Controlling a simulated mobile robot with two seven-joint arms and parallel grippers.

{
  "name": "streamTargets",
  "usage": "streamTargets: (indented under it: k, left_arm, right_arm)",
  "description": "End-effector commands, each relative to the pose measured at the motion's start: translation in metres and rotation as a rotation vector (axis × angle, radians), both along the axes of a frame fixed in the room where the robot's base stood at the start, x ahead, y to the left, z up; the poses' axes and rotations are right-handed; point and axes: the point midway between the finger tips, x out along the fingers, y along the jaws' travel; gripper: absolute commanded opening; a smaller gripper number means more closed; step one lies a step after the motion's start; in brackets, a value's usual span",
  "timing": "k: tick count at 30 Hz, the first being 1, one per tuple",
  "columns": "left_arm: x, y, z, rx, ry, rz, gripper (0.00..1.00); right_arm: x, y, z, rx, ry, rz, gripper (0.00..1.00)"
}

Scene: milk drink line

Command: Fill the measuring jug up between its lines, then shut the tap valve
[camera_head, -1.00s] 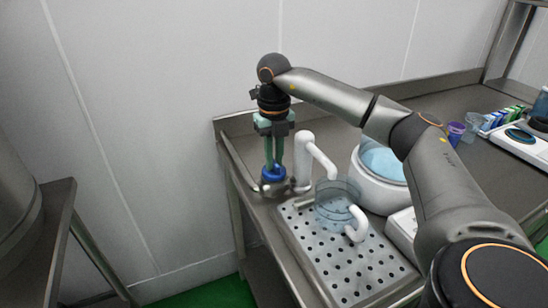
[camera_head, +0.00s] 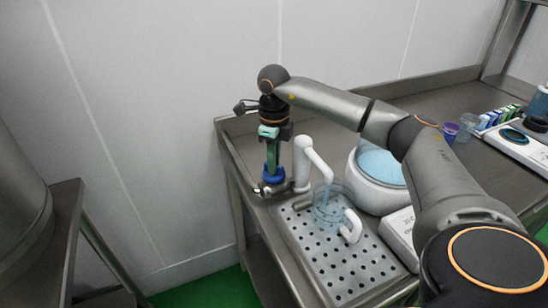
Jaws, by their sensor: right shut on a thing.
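The clear measuring jug (camera_head: 325,214) with a white handle (camera_head: 352,227) stands upright on the perforated drip tray, under the spout of the white tap (camera_head: 303,163). It has a pale blue tint; its lines and the liquid level are too small to read. The blue valve knob (camera_head: 273,178) is left of the tap's column. My right gripper (camera_head: 272,168) points down and is shut on this knob, its green fingers seen nearly edge-on. My left gripper is not in view.
The drip tray (camera_head: 349,270) lies on the steel counter. A white round vessel with pale blue contents (camera_head: 379,170) stands right of the jug, below my right arm. A purple cup (camera_head: 450,130) and a white device (camera_head: 520,146) are at the far right.

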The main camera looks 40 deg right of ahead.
Motion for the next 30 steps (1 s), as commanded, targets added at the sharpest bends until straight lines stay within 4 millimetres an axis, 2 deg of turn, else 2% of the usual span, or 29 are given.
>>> streamTargets:
  k: [10, 25, 26, 30]
  left_arm:
    - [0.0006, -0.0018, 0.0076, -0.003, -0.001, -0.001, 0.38]
    - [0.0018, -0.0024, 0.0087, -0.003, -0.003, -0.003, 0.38]
    - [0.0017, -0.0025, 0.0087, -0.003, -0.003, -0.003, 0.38]
    - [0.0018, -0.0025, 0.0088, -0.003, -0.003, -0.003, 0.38]
  right_arm:
    - [0.0008, 0.0000, 0.0012, 0.000, -0.004, 0.129, 0.00]
    - [0.0009, 0.0001, 0.0009, 0.000, -0.004, 0.148, 0.00]
    - [0.0009, 0.0001, 0.0009, 0.000, -0.004, 0.148, 0.17]
    - [0.0009, 0.0001, 0.0007, 0.000, -0.003, 0.147, 0.33]
